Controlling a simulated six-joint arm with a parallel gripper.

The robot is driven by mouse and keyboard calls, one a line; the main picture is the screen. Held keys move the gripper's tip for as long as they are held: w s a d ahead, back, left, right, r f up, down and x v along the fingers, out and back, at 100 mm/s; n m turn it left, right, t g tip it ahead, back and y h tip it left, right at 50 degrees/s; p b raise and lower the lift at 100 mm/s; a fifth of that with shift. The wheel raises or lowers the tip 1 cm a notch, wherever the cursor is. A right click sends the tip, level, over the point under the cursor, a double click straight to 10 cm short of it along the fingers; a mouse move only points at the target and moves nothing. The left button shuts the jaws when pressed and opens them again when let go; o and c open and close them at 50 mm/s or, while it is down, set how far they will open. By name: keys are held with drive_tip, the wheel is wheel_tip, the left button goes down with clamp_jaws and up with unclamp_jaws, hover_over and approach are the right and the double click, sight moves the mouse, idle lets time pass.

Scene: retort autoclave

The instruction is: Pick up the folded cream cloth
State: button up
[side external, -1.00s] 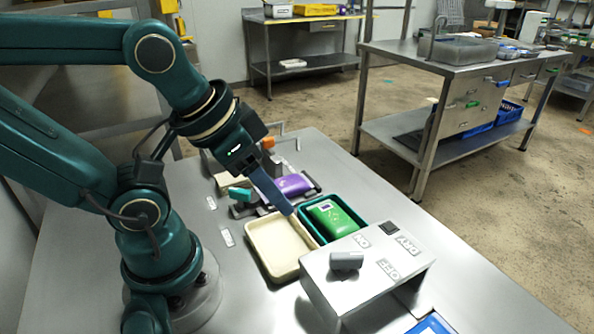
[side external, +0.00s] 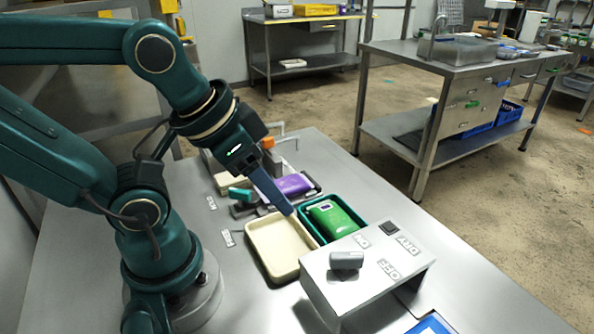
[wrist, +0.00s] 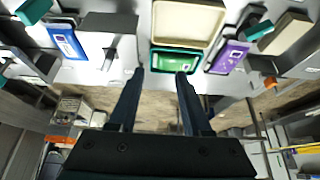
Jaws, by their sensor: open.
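A folded cream item that looks like the cloth (side external: 226,182) lies at the back left of the steel table, behind the teal-handled fixture. It also shows at the upper right of the wrist view (wrist: 284,34). My gripper (side external: 287,208) points down above the edge between the cream tray and the green tray, well apart from the cloth. In the wrist view its two fingers (wrist: 160,75) are spread with nothing between them.
The cream tray (side external: 252,245) is empty. Beside it, a green tray (side external: 357,217) holds a green pouch (side external: 331,219). A grey labelled box (side external: 330,285) stands in front. A blue pouch (wrist: 66,41) is near it.

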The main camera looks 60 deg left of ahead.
drive_tip(key=o, duration=0.8)
